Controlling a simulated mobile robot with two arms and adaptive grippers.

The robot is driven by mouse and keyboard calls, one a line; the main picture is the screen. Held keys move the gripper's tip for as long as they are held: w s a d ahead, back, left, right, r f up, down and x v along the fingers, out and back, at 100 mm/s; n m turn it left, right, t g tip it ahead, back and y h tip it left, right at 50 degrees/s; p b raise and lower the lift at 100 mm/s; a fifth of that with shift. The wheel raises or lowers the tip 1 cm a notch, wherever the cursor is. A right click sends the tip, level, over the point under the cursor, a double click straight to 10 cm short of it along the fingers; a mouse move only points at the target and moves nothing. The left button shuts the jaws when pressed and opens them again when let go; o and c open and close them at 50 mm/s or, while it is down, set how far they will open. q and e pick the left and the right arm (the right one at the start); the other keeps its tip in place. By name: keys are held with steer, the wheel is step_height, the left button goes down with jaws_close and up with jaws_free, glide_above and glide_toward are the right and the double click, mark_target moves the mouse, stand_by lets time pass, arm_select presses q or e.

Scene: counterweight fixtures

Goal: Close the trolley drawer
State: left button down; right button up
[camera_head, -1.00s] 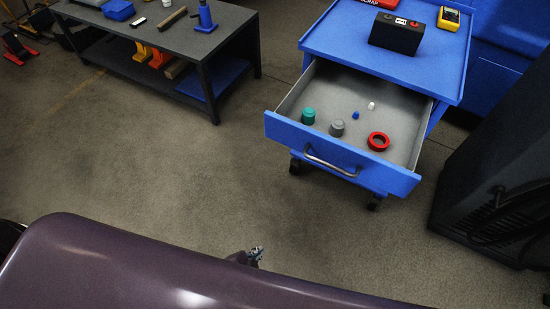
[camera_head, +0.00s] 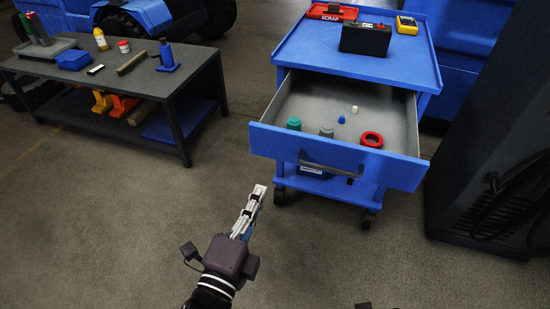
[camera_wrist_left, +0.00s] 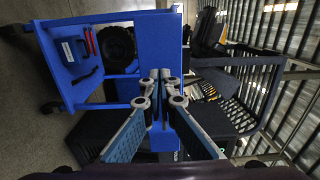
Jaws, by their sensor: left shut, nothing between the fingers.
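The blue trolley (camera_head: 433,75) stands at the right of the head view with its drawer (camera_head: 338,160) pulled well out. A grey bar handle (camera_head: 330,167) crosses the drawer front. In the drawer lie a green cap (camera_head: 293,124), a grey piece (camera_head: 326,132), a red ring (camera_head: 371,139), and small blue and white pieces. My left gripper (camera_head: 260,188) is shut and empty, in front of the drawer's left end and apart from it in that view. In the left wrist view its fingertips (camera_wrist_left: 160,75) meet before blue trolley panels.
A dark workbench (camera_head: 125,85) with tools and containers stands at the left. A black cabinet with a hose (camera_head: 480,170) stands close to the trolley's right. A black box (camera_head: 366,40) sits on the trolley top. The floor between bench and trolley is clear.

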mark_target(281, 147)
arm_select(q)
steer(key=x, duration=1.1)
steer(key=shift+w+d+b, duration=0.1)
steer(key=shift+b, duration=0.25)
steer(key=shift+w+d+f, duration=0.1)
steer(key=shift+w+d, duration=0.05)
steer(key=shift+w, duration=0.45)
arm_select(e)
steer(key=shift+w+v, duration=0.15)
steer(key=shift+v, duration=0.45)
steer(key=shift+w+v, duration=0.15)
steer(key=shift+v, duration=0.45)
arm_select(q)
steer(key=shift+w, duration=0.1)
arm_select(e)
steer(key=shift+w+r, duration=0.1)
